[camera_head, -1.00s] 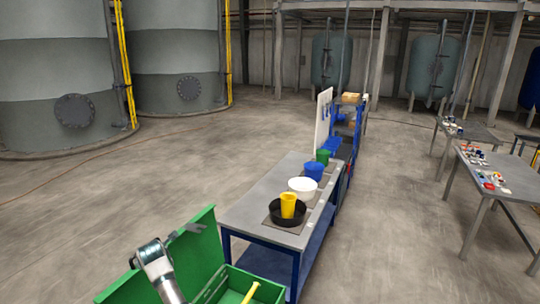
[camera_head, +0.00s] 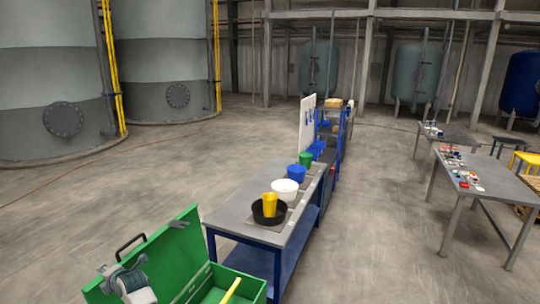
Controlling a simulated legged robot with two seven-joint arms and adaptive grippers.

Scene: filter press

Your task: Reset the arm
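Part of my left arm (camera_head: 133,284) shows at the lower left edge, in front of the open lid of a green box (camera_head: 160,262). I see a grey and white arm link there, but no gripper fingers. My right arm and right gripper are not in view. The green box stands near me with its lid up, and a yellow bar (camera_head: 231,290) lies in it.
A grey workbench (camera_head: 240,208) beyond the box carries a black pan (camera_head: 269,219) with a yellow cup (camera_head: 269,204), a white bowl (camera_head: 285,189), a blue bucket (camera_head: 297,173) and a green bucket (camera_head: 306,158). Another table (camera_head: 480,188) stands right. The left floor is clear.

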